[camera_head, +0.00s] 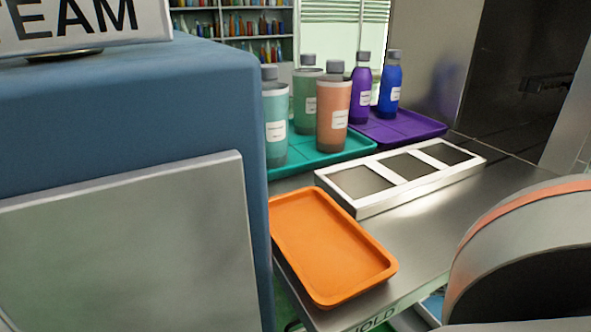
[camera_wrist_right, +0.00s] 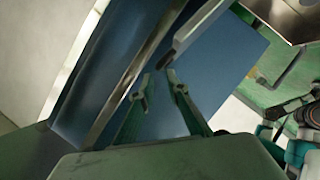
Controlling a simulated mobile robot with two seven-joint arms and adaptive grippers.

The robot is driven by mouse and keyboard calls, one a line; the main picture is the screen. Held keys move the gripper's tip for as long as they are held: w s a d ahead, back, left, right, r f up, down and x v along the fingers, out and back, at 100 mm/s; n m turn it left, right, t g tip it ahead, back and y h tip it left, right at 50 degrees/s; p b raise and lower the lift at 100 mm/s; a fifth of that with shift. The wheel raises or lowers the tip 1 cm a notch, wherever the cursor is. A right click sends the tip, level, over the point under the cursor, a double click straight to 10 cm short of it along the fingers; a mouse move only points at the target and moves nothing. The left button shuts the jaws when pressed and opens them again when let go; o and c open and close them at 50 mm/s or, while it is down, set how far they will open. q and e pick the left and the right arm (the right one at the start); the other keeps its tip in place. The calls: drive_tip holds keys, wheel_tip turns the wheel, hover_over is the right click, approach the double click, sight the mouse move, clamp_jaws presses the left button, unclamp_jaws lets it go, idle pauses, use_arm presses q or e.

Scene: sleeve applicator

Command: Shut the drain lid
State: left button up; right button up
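No part in view can be named for certain as the drain lid. A blue machine (camera_head: 130,120) fills the left of the head view, with a flat grey metal panel (camera_head: 125,250) on its near face. In the right wrist view, my right gripper (camera_wrist_right: 157,84) has its two thin fingers apart with nothing between them. It points toward blue panelling (camera_wrist_right: 215,70). A metal bar with a dark tip (camera_wrist_right: 185,40) reaches down close to the fingertips; whether they touch cannot be told. My left gripper is not in view.
An orange tray (camera_head: 330,250) lies empty on the metal counter (camera_head: 425,225) beside the machine. Behind it are a white-framed holder (camera_head: 365,207) with three openings, a teal tray (camera_head: 345,152) and a purple tray (camera_head: 425,130), both holding capped bottles. The counter's right part is bare.

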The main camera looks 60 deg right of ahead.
drive_tip(key=x, duration=0.6)
drive_tip(key=shift+b, duration=0.4)
drive_tip(key=shift+w+a+f, duration=0.1)
drive_tip(key=shift+w+a, duration=0.35)
drive_tip(key=shift+a, duration=0.05)
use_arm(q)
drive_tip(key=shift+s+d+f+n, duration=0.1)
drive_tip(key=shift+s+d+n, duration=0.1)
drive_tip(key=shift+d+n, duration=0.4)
use_arm(e)
clamp_jaws()
